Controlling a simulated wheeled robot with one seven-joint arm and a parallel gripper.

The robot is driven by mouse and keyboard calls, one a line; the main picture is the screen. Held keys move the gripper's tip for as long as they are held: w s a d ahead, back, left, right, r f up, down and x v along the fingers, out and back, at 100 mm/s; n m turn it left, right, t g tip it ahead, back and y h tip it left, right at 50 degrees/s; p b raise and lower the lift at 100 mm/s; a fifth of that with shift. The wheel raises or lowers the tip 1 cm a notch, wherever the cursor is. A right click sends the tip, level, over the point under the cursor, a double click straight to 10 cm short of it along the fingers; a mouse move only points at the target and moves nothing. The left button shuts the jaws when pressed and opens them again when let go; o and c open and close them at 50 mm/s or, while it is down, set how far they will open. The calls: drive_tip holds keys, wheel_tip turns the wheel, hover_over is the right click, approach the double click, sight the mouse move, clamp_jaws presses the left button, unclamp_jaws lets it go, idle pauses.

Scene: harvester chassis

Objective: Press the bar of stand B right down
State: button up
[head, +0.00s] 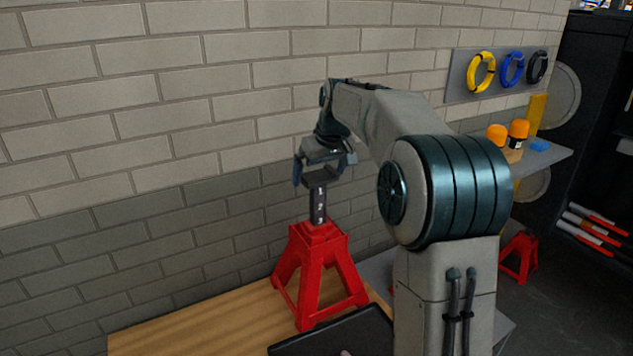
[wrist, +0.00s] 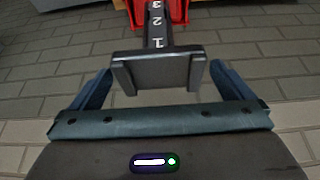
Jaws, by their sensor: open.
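A red stand (head: 318,275) stands upright on the wooden bench top. Its dark bar (head: 319,203) sticks up well above the red frame, with a flat saddle on top. No letter shows on this stand. The bar's numerals 1, 2 and 3 show in the wrist view (wrist: 157,30). My gripper (head: 325,172) is open at the top of the bar. In the wrist view the saddle (wrist: 158,73) lies between the two blue fingers, with a gap on each side. I cannot tell whether the palm touches it.
A second red stand (head: 519,257) is lower at the right, partly behind my arm. A dark flat panel (head: 335,335) lies at the bench front. A brick wall (head: 150,120) rises close behind. A shelf (head: 545,160) with orange-capped bottles is at the right.

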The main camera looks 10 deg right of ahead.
sight(317, 198)
drive_tip(key=shift+x, duration=2.2)
drive_tip(key=shift+c, duration=0.3)
drive_tip(key=c, duration=1.2)
wheel_tip(317, 198, down, 5)
drive_tip(key=b, duration=0.3)
drive_tip(key=shift+c, duration=0.2)
drive_tip(key=shift+r, duration=0.1)
drive_tip(key=o, duration=1.3)
